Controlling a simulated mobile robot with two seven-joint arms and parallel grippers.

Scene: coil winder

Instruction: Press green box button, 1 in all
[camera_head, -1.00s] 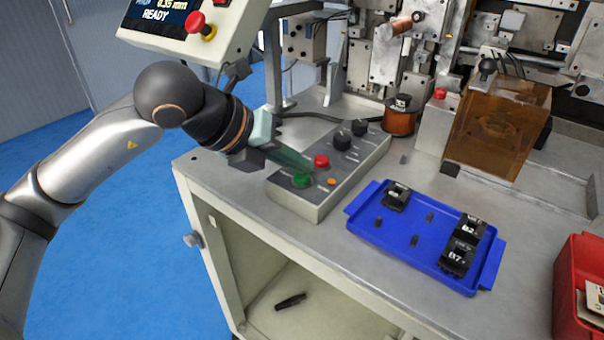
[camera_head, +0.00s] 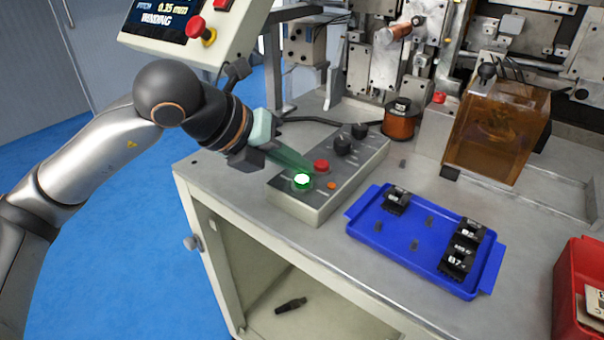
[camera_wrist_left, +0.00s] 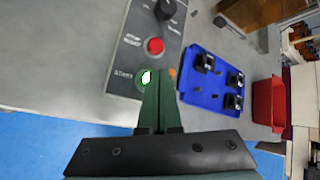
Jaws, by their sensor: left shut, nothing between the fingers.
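The green button (camera_head: 302,181) on the grey control box (camera_head: 322,208) is lit bright white-green. My left gripper (camera_head: 300,167) is shut and empty, its green fingertips right at the button. In the left wrist view, the closed fingertips (camera_wrist_left: 157,88) partly cover the lit button (camera_wrist_left: 145,78); whether they touch it is hard to tell. A red button (camera_head: 321,166) sits just behind the green one, and a small orange button (camera_head: 332,185) to its right. The screen (camera_head: 166,14) at the upper left reads "WINDING". My right gripper is not in view.
A blue tray (camera_head: 367,229) with black bobbin parts lies right of the control box. A copper wire spool (camera_head: 399,122) and an amber cover (camera_head: 497,130) stand behind. A red bin (camera_head: 572,252) is at the right edge.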

